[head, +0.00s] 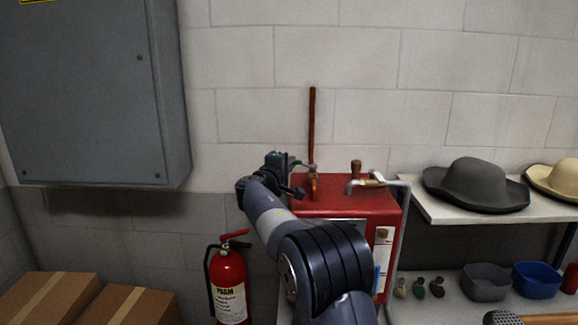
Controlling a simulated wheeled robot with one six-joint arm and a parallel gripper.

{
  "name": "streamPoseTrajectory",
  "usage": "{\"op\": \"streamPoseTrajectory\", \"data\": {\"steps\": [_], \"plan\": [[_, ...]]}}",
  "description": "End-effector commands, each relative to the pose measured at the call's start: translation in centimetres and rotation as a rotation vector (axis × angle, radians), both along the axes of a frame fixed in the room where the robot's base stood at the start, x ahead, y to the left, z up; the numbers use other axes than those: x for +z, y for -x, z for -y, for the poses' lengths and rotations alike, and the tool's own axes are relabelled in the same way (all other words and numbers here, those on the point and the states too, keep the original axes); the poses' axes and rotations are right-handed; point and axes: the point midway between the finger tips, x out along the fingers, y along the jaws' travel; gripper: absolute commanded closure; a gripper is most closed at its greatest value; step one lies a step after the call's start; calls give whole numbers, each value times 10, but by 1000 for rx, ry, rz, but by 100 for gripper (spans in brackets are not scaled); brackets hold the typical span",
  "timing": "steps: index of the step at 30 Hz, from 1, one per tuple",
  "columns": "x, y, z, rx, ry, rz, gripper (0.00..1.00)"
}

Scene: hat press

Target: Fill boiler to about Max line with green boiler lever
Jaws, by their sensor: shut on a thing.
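The red boiler (345,200) stands against the block wall, partly hidden behind my arm. A brass valve (312,182) with a copper pipe rising from it sits on its top left. A small green lever (299,162) shows at this valve, mostly hidden by my gripper. My gripper (291,176) is at the valve's left side, shut on the green lever. A blue upright strip (376,279) shows low on the boiler's right front, beside a white label (383,245). I cannot make out a Max line or a water level.
A wooden-handled valve (356,169) and a grey pipe (404,215) are at the boiler's right. A shelf (440,211) with hats is farther right, above bowls. A fire extinguisher (229,285) and boxes (130,305) stand lower left. A grey cabinet (90,90) hangs upper left.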

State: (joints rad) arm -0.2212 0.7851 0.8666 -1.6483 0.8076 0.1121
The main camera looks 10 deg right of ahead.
Motion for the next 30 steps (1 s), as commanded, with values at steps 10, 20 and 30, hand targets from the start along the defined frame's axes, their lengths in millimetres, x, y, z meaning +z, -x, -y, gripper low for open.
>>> {"op": "streamPoseTrajectory", "data": {"steps": [10, 20, 30], "plan": [[-7, 8, 3, 107, -3, 1, 100], [-6, 22, 7, 306, -1, -2, 100], [-2, 35, 13, 516, -1, -5, 100]]}}
